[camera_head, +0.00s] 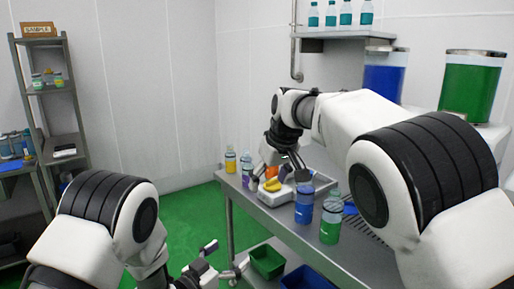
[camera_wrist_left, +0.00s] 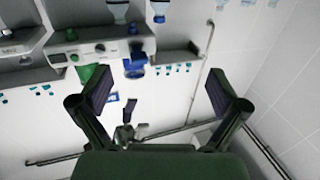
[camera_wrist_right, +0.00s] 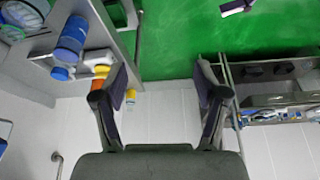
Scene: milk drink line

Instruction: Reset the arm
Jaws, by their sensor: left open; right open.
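My left gripper (camera_head: 225,258) is low at the bottom centre of the head view, over the floor beside the steel table. Its two fingers stand apart in the left wrist view (camera_wrist_left: 157,95), with nothing between them. My right gripper (camera_head: 278,170) hangs pointing down over the table, close to a white tray or scale (camera_head: 312,184) with a yellow and an orange item. In the right wrist view (camera_wrist_right: 160,88) its fingers are apart and the gap is empty. The right arm reaches across from the right and hides part of the table.
A blue bottle (camera_head: 304,203) and a green bottle (camera_head: 330,222) stand on the table (camera_head: 280,226). Smaller bottles (camera_head: 231,160) stand at its far end. Green (camera_head: 267,262) and blue bins sit below. Blue and green dispensers (camera_head: 470,88) stand at right; a shelf rack (camera_head: 77,110) at left. Green floor between is clear.

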